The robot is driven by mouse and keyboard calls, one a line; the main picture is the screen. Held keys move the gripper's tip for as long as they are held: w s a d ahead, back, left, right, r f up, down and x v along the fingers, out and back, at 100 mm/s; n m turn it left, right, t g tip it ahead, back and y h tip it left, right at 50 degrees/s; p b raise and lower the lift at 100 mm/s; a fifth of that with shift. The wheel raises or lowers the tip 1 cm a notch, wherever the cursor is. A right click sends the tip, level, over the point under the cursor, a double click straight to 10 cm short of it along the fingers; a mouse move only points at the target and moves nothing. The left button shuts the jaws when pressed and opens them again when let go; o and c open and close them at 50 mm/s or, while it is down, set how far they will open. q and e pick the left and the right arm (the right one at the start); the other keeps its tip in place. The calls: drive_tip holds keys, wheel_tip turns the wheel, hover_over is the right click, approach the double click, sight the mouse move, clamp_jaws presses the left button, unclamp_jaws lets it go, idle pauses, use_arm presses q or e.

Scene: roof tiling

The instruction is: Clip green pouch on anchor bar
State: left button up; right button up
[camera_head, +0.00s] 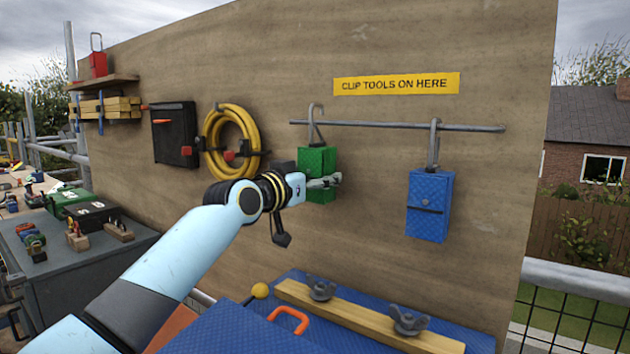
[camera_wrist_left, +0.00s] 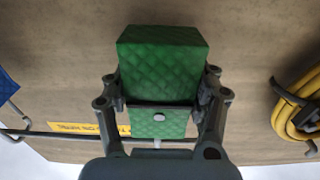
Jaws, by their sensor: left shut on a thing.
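The green pouch (camera_head: 317,161) is upright in front of the board, with its grey hook (camera_head: 313,118) rising past the anchor bar (camera_head: 381,125). The hook's top shows above the bar; I cannot tell whether it rests on the bar. My left gripper (camera_head: 324,182) is shut on the pouch's lower half. In the left wrist view the quilted pouch (camera_wrist_left: 162,70) sits between the two fingers (camera_wrist_left: 160,92), and the bar (camera_wrist_left: 62,135) runs behind it. The hook is mostly hidden there. My right gripper is not in view.
A blue pouch (camera_head: 429,205) hangs from the bar's right part. A yellow hose coil (camera_head: 242,146) and a black case (camera_head: 174,134) are on the board to the left. A yellow sign (camera_head: 397,84) is above the bar. The bar between the pouches is free.

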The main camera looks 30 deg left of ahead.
use_arm(q)
drive_tip(key=shift+w+r, duration=0.1)
drive_tip(key=shift+r, duration=0.05)
drive_tip(key=shift+f, duration=0.2)
idle(0.6)
drive_tip(key=shift+f+b, duration=0.35)
drive_tip(key=shift+b, duration=0.1)
drive_tip(key=shift+f, duration=0.1)
drive_tip(key=shift+f+b, duration=0.45)
